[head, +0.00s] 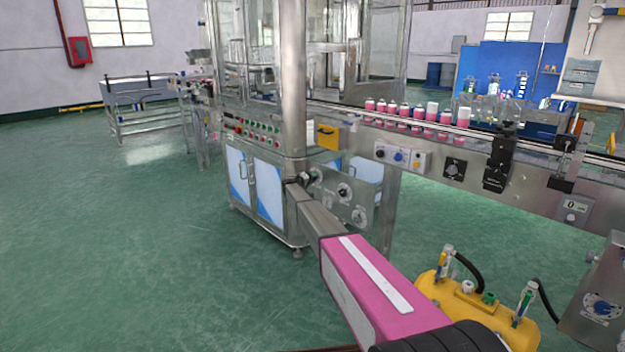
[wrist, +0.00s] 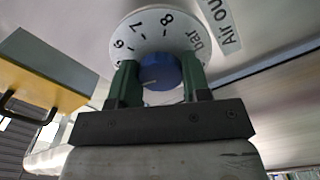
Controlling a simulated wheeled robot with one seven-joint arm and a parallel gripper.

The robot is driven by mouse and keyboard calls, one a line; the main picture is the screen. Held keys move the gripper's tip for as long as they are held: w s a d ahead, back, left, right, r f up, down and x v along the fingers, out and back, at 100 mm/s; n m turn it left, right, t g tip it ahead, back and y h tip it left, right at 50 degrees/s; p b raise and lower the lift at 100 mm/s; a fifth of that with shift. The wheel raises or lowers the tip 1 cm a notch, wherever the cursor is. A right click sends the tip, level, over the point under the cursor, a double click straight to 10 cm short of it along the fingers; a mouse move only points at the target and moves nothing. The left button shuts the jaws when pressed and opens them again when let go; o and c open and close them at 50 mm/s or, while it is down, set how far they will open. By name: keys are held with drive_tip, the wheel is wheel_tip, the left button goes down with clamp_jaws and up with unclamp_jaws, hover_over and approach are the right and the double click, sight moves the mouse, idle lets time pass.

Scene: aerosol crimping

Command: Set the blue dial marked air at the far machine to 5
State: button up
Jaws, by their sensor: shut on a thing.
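The blue dial (wrist: 160,72) sits on a round white scale plate (wrist: 166,24) in the wrist view. My gripper (wrist: 160,80) is shut on the dial, one green finger on each side. In the head view my arm reaches to the far machine (head: 268,190), where the fingertips are too small to make out.
A side panel with several knobs (head: 343,190) is by my arm's end. A conveyor (head: 470,165) with pink cans runs to the right. A yellow tank (head: 465,297) and another blue dial (head: 602,307) are nearby at lower right. The green floor at left is free.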

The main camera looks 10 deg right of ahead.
drive_tip(key=shift+m, duration=1.7)
drive_tip(key=o, duration=0.9)
drive_tip(key=v, duration=1)
drive_tip(key=shift+s+a, duration=0.25)
drive_tip(key=shift+a, duration=0.05)
drive_tip(key=shift+s, duration=0.1)
